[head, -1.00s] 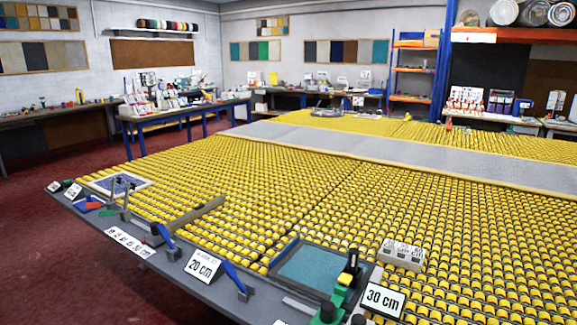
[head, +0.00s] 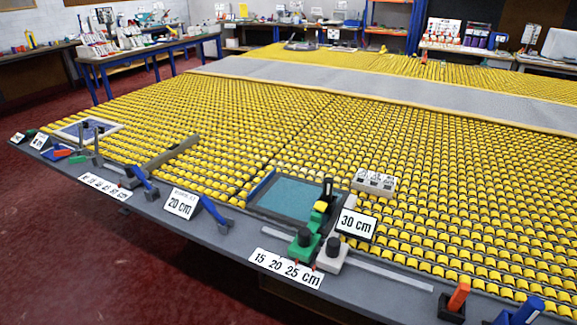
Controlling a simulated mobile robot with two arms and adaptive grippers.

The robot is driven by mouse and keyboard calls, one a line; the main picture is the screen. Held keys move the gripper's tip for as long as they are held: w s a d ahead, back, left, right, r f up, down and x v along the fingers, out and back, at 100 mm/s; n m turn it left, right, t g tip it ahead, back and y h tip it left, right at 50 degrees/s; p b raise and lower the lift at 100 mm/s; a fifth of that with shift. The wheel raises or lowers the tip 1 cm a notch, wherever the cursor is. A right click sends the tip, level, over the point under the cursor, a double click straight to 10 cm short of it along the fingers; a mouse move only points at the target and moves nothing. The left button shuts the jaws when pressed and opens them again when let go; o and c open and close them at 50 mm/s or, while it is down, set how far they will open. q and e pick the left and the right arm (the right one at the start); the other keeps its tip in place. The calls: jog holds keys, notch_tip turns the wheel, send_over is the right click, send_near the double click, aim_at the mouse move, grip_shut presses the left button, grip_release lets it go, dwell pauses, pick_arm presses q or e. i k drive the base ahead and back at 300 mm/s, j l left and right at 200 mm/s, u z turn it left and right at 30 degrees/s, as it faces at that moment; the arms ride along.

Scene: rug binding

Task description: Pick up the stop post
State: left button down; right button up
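I cannot tell for sure which thing is the stop post. A light block with a black knob (head: 332,255) sits on the rail at the table's front edge. Left of it stands a green block with a black knob (head: 303,243), with a yellow and black upright piece (head: 323,203) behind it. A pale block (head: 373,182) with small numbered pieces on top stands on the yellow roller bed behind the "30 cm" sign (head: 356,224). Neither of my grippers is in view.
A shallow tray with a teal floor (head: 292,193) lies left of the "30 cm" sign. A "20 cm" sign (head: 182,203) and blue-handled clamps line the front edge. An orange-handled piece (head: 458,298) stands at lower right. The roller bed (head: 440,180) is mostly clear.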

aim_at(460, 293)
jog(key=z, duration=1.45)
